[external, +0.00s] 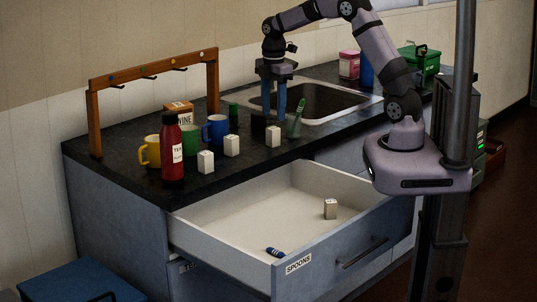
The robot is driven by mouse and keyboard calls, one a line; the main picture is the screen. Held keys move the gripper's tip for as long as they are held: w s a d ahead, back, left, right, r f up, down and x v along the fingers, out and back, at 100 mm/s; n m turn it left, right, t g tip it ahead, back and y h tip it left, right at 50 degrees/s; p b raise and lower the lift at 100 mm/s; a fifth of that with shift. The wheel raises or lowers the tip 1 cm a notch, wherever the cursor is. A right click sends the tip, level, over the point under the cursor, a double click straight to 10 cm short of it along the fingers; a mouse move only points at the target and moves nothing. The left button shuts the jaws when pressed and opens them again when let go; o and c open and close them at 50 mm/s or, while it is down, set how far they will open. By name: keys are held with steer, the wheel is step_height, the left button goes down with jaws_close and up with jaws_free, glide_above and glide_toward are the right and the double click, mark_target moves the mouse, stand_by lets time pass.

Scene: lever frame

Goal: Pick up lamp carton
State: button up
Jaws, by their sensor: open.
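Several small white cartons stand on the dark counter: one at the front (205,161), one behind it (231,145), and one further right (273,136). A similar pale carton (330,208) stands in the open drawer. Their markings are too small to read, so I cannot tell which is the lamp carton. My gripper (274,110) points down with its blue fingers apart, above and just behind the rightmost counter carton. It appears empty. Its exact height over the counter is hard to judge.
A red bottle (172,150), yellow (151,152), green (189,141) and blue mugs (215,130) stand at left below a wooden hook rack (152,70). A green toothbrush-like item stands in a cup (295,122) near my gripper. The sink (325,100) lies behind. The open drawer (245,205) is mostly bare.

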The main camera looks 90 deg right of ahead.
mark_target(273, 128)
steer(key=shift+d+f+p, duration=0.15)
steer(key=shift+f+p, duration=0.6)
steer(key=shift+f, duration=1.1)
steer(key=shift+d+f+p, duration=0.1)
steer(key=shift+f+p, duration=0.65)
steer(key=shift+f, duration=1.1)
steer(key=c, duration=1.1)
